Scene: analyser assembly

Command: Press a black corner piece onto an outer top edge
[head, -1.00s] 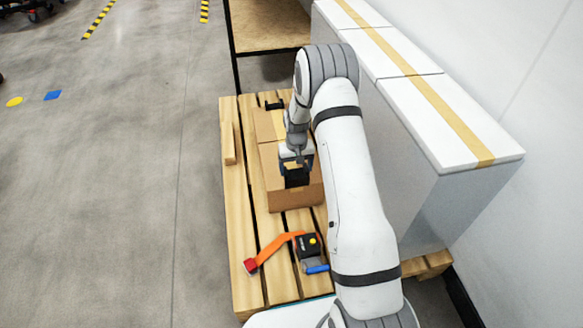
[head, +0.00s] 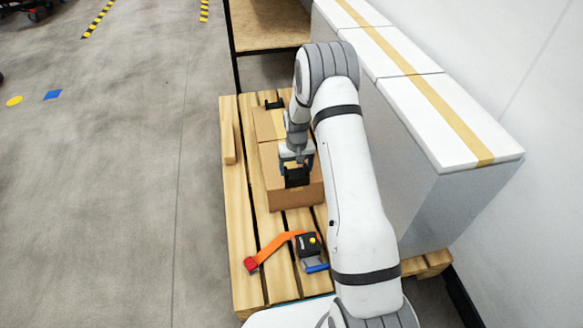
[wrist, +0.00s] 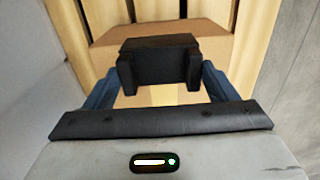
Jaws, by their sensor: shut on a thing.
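My gripper (wrist: 158,82) is shut on a black corner piece (wrist: 160,60), with a blue finger on each side of it in the wrist view. In the head view the black corner piece (head: 297,178) is at the near end of the top of a brown cardboard box (head: 296,197). I cannot tell whether it touches the box edge. The box stands on a wooden pallet (head: 240,200) and has a tan tape strip on top. A second black piece (head: 274,104) sits at the far end of the boxes.
An orange strap (head: 270,247) with a black, yellow-buttoned tool (head: 309,244) lies on the pallet's near end. Tall white-topped boxes (head: 440,110) stand close on the right. A wood-topped table (head: 268,25) is behind.

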